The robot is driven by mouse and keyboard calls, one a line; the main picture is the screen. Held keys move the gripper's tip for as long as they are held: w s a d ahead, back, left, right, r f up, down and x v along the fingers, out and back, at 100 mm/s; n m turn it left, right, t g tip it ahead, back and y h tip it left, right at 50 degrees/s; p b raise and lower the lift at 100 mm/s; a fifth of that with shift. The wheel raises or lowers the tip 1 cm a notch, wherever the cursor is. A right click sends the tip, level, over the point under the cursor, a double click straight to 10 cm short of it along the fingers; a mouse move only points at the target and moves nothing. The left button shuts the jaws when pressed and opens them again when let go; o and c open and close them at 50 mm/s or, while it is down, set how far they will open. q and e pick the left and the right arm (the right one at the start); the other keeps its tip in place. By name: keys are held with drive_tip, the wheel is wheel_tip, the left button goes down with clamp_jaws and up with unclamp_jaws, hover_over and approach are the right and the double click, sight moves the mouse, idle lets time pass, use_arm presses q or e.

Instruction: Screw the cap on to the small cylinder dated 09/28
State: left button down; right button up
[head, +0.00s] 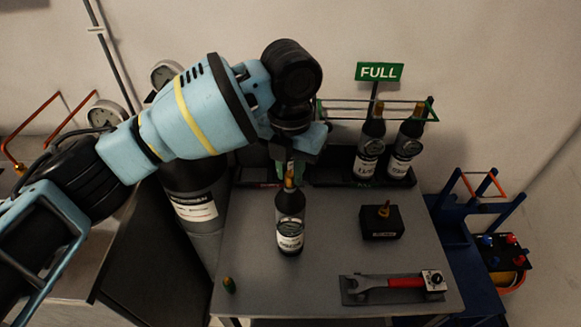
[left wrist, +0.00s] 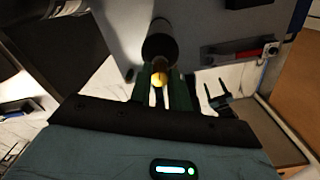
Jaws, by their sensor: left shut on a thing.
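A small dark cylinder (head: 290,222) with a white label stands upright on the grey table; its date is too small to read. My left gripper (head: 290,172) is above it, fingers pointing down, shut on the brass-coloured top of the cylinder. In the left wrist view the fingers (left wrist: 160,82) close around a yellow piece (left wrist: 158,78), with the dark cylinder (left wrist: 159,42) beyond. A small green piece with a brownish top (head: 229,285), possibly the cap, stands on the table's front left. My right gripper is not in view.
Two similar cylinders (head: 370,140) (head: 407,148) stand in a rack under a green FULL sign (head: 379,72). A black block (head: 382,222) and a red-handled wrench (head: 405,283) occupy the table's right. A large cylinder (head: 195,205) stands left of the table. The front middle is clear.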

use_arm(q)
drive_tip(key=shift+f, duration=0.3)
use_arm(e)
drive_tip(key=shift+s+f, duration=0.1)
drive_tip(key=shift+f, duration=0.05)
use_arm(q)
drive_tip(key=shift+f+m, duration=0.1)
drive_tip(key=shift+m, duration=1.1)
drive_tip(key=m, duration=0.2)
drive_tip(key=shift+m+b, duration=0.4)
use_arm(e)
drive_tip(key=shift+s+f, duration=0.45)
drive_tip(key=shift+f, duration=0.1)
use_arm(q)
drive_tip(key=c, duration=1.5)
unclamp_jaws()
drive_tip(key=shift+r, duration=0.25)
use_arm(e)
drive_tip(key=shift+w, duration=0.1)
